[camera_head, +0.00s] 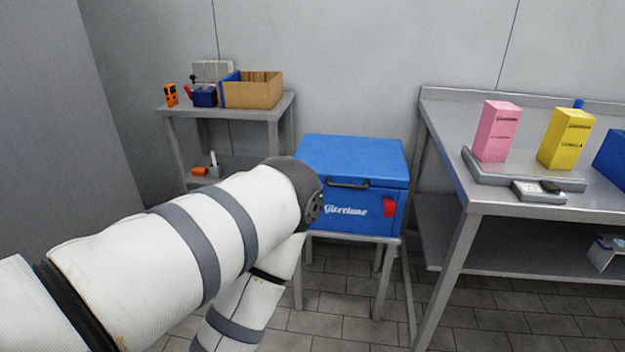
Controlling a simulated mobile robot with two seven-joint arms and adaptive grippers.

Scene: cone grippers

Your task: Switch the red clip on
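The red clip (390,207) is on the front face of a blue box (352,155), near its right edge and just below the lid. The clip is small in the view, and its switch position cannot be told. The box's lid looks closed, with a dark handle (348,184) on the front and white lettering below. My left arm comes in from the left and bends in front of the box's left side, covering part of it. The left gripper is out of view, and nothing of my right arm or gripper shows.
The box stands on a small metal stand (352,237). A steel table (440,130) at right holds a pink carton (497,132), a yellow carton (565,138) and a scale (538,191). A side table (290,105) at back left holds a cardboard box (255,92).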

